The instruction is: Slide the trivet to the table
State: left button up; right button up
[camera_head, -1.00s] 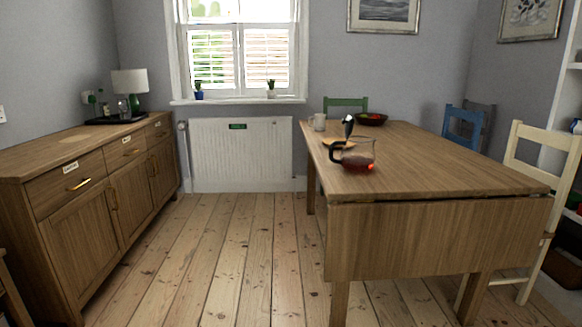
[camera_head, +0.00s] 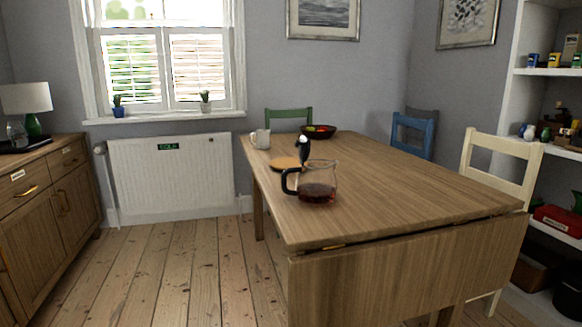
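The wooden table (camera_head: 400,200) stands right of centre, with its near leaf hanging down. A flat, round, orange-brown piece (camera_head: 284,164), which looks like the trivet, lies on the tabletop near its left edge. It is partly hidden behind a glass coffee pot (camera_head: 317,192) with a black handle and dark liquid inside. A white mug (camera_head: 261,139) stands behind the flat piece. Neither of my grippers is in view.
A dark bowl with fruit (camera_head: 318,131) is at the table's far end. Chairs in green (camera_head: 288,115), blue (camera_head: 411,134) and cream (camera_head: 499,160) stand around the table. A sideboard (camera_head: 50,185) lines the left. Bare floorboards (camera_head: 190,262) lie clear between sideboard and table.

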aim_at(281, 165)
jog(key=z, duration=0.8)
jog(key=i+j+z, duration=0.15)
jog(key=j+z, duration=0.6)
jog(key=j, duration=0.15)
jog(key=i+j+z, duration=0.1)
jog(key=j+z, duration=0.3)
jog(key=j, duration=0.1)
